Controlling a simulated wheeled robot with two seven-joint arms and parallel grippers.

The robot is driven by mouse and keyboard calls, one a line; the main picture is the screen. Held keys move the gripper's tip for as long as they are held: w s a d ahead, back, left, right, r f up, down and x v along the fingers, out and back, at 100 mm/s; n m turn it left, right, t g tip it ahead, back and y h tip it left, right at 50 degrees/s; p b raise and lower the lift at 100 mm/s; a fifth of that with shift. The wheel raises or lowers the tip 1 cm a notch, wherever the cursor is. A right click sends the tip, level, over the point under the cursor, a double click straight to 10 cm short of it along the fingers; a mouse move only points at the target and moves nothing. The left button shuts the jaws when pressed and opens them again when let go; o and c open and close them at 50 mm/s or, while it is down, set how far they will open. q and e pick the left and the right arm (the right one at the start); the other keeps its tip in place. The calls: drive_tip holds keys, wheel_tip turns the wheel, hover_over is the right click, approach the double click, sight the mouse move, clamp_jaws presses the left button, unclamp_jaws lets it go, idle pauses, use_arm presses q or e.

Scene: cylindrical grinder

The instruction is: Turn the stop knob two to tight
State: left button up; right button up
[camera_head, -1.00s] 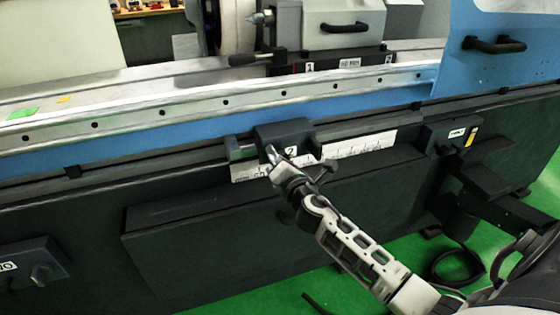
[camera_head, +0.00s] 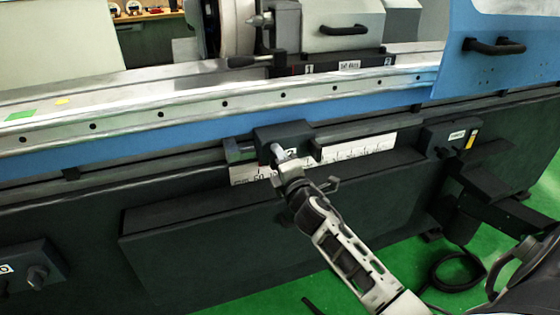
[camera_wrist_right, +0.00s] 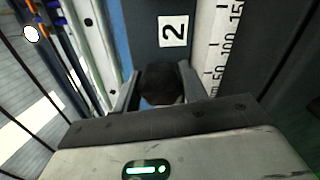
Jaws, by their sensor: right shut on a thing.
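The stop block marked 2 (camera_head: 283,133) sits on the rail at the front of the grinder, and its number label shows in the right wrist view (camera_wrist_right: 172,31). The dark stop knob two (camera_wrist_right: 162,84) is below that label, between the fingers of my right gripper (camera_wrist_right: 158,88). In the head view my right gripper (camera_head: 279,155) reaches up to the front of the block from below right and hides most of the knob. The right gripper is shut on the knob. My left gripper is in neither view.
A white ruler scale (camera_head: 360,146) runs along the rail beside the block. A dark box-like ledge (camera_head: 200,215) juts out below. A control box (camera_head: 450,136) is to the right, and another knob (camera_head: 38,275) is at lower left. Green floor lies below.

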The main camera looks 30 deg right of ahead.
idle(0.3)
drive_tip(key=o, duration=1)
drive_tip(key=b+v, duration=0.1)
drive_tip(key=v, duration=1.5)
drive_tip(key=shift+f, duration=0.1)
